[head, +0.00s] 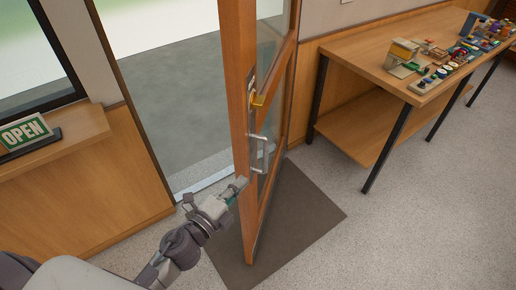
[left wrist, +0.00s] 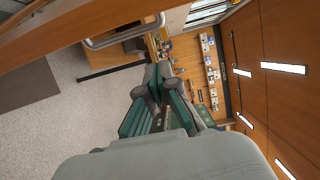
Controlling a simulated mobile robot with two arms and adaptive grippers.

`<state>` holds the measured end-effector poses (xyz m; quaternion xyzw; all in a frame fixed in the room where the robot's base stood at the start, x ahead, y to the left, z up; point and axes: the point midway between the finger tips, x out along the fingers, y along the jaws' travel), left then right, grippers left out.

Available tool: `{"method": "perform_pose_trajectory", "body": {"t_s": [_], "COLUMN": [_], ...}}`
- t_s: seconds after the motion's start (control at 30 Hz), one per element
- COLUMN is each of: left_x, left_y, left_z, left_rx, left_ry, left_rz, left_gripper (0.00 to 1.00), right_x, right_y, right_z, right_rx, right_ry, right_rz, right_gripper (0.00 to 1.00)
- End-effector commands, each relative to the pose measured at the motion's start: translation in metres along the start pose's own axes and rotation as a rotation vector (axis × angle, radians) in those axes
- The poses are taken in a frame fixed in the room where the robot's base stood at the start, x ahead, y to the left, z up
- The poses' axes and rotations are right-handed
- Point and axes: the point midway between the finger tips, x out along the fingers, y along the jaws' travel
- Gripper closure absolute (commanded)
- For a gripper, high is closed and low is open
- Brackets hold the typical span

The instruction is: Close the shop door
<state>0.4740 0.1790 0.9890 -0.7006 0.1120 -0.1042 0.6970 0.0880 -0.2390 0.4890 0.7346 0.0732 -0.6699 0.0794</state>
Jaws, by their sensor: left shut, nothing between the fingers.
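The shop door (head: 236,60), a wooden frame with glass panes, stands open into the room above a dark mat. My right gripper is not in view.
The doorway shows a grey floor outside and a metal threshold (head: 205,183). A dark mat (head: 300,215) lies under the door. A wooden table (head: 345,48) with small goods stands right of the door. An OPEN sign (head: 27,131) sits on the left ledge. Floor at lower right is clear.

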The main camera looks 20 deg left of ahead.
Motion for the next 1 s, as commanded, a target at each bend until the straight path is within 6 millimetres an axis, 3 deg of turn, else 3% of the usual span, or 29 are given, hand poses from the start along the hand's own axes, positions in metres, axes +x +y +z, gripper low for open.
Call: {"method": "perform_pose_trajectory", "body": {"t_s": [0.17,0.6,0.8,1.0], "left_x": [0.015,0.104,0.09,0.087], "left_y": [-0.007,-0.008,-0.005,-0.005], "left_z": [-0.001,-0.002,0.028,0.036], "left_rx": [0.012,0.007,0.007,0.007], "left_ry": [0.003,0.003,0.002,0.003], "left_rz": [-0.01,-0.009,-0.006,-0.007], "left_gripper": [1.0,1.0,1.0,1.0], "right_x": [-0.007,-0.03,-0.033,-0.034], "right_y": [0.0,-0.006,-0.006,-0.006], "right_z": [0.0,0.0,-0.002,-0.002], "right_rx": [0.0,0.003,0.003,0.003], "right_ry": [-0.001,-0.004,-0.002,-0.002], "right_rz": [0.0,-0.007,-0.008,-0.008], "right_gripper": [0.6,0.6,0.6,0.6]}}
